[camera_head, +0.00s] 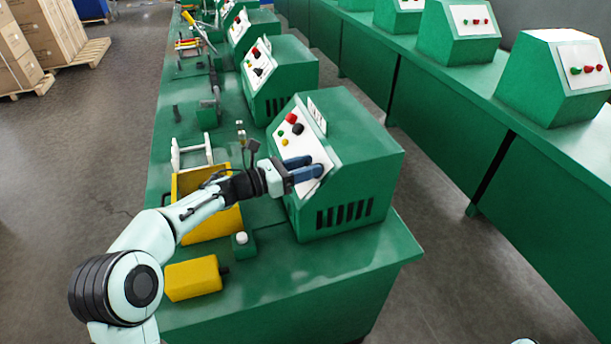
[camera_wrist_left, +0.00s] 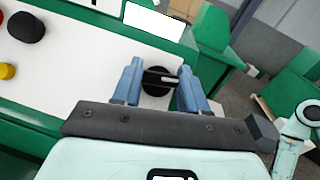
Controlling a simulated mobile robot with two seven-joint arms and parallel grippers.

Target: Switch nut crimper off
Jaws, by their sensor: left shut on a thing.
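The nearest green nut crimper (camera_head: 352,140) stands on the bench with a sloped white control panel (camera_head: 307,142). The panel carries a red button, a black knob, and small yellow and green buttons. My left gripper (camera_head: 309,168) is at the lower right part of this panel. In the left wrist view, its blue fingers (camera_wrist_left: 160,74) stand on both sides of a black rotary switch (camera_wrist_left: 157,83) with a white mark, and are shut on it. The white mark lies roughly level across the picture. In the head view the fingers hide the switch. My right gripper is out of view.
A yellow bin (camera_head: 215,222), a yellow block (camera_head: 193,278) and a small green box with a white button (camera_head: 242,239) lie on the bench near my left arm. More green crimpers (camera_head: 280,78) stand behind. A second bench row (camera_head: 540,130) is at the right.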

